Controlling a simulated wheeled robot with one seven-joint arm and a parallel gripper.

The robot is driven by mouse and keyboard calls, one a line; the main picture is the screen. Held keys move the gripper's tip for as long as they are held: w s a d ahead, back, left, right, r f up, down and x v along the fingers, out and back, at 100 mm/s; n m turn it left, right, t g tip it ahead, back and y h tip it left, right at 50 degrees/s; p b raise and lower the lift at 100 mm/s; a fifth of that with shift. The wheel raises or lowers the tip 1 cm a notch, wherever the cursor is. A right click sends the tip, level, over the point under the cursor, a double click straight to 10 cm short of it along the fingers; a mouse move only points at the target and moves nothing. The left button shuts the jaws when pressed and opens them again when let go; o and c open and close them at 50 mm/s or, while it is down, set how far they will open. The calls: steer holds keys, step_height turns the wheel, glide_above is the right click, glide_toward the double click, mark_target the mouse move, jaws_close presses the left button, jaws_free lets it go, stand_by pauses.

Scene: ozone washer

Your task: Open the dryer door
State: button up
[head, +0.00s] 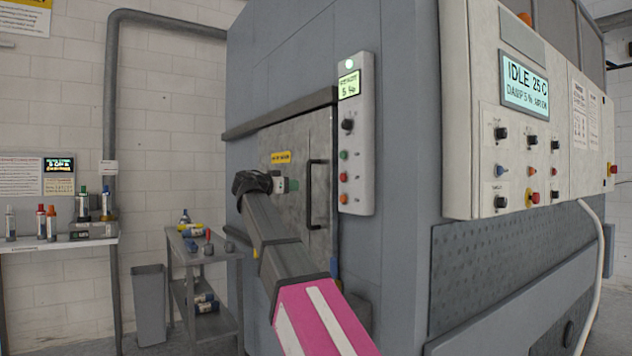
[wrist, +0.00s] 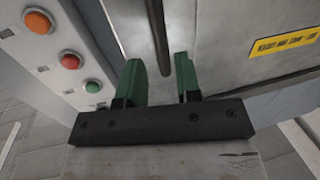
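The dryer door (head: 287,142) is a grey metal panel in the front of the big grey machine, and it looks shut. Its handle (head: 309,192) is a dark vertical bar near the door's right edge. My gripper (head: 291,185) is in front of the door, just left of the handle in the head view. In the wrist view my gripper (wrist: 158,63) has its two green fingers apart, with nothing held. The handle (wrist: 157,35) runs down in the picture to the gap between the fingertips. I cannot tell whether it lies between them in depth or only beyond them.
A control box (head: 355,135) with buttons is mounted right of the door; its buttons also show in the wrist view (wrist: 70,60). A large panel (head: 525,120) reads "IDLE 25 C". A grey cart (head: 205,255) and bin (head: 149,305) stand left of the machine. A shelf holds bottles.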

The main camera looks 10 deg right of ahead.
mark_target(307, 179)
steer(key=x, duration=0.3)
steer(key=r+x, duration=0.1)
steer(key=x, duration=0.3)
steer(key=r+x, duration=0.1)
steer(key=x, duration=0.2)
steer(key=shift+w+d+r, duration=0.1)
steer(key=shift+d, duration=0.2)
jaws_close()
